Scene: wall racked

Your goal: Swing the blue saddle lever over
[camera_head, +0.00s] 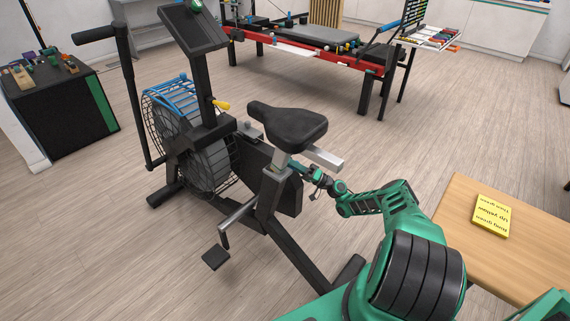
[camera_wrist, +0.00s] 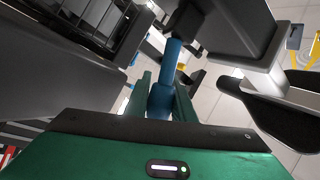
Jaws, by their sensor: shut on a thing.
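The blue saddle lever (camera_wrist: 171,62) shows in the wrist view as a short blue rod, running from a dark part of the bike down between my fingers. My gripper (camera_wrist: 160,98) is shut on the lever, with one green finger on each side of it. In the head view, my gripper (camera_head: 306,171) is just below and to the right of the black saddle (camera_head: 289,126), beside the bike's grey seat post. The lever cannot be made out clearly there, as my gripper and the bike frame crowd it.
The exercise bike (camera_head: 268,200) has a caged fan wheel (camera_head: 205,165), a yellow knob (camera_head: 221,104) and a pedal (camera_head: 215,257). A grey bar (camera_head: 323,158) sticks out under the saddle. A wooden table (camera_head: 465,240) with a yellow note (camera_head: 491,215) stands right of my arm.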

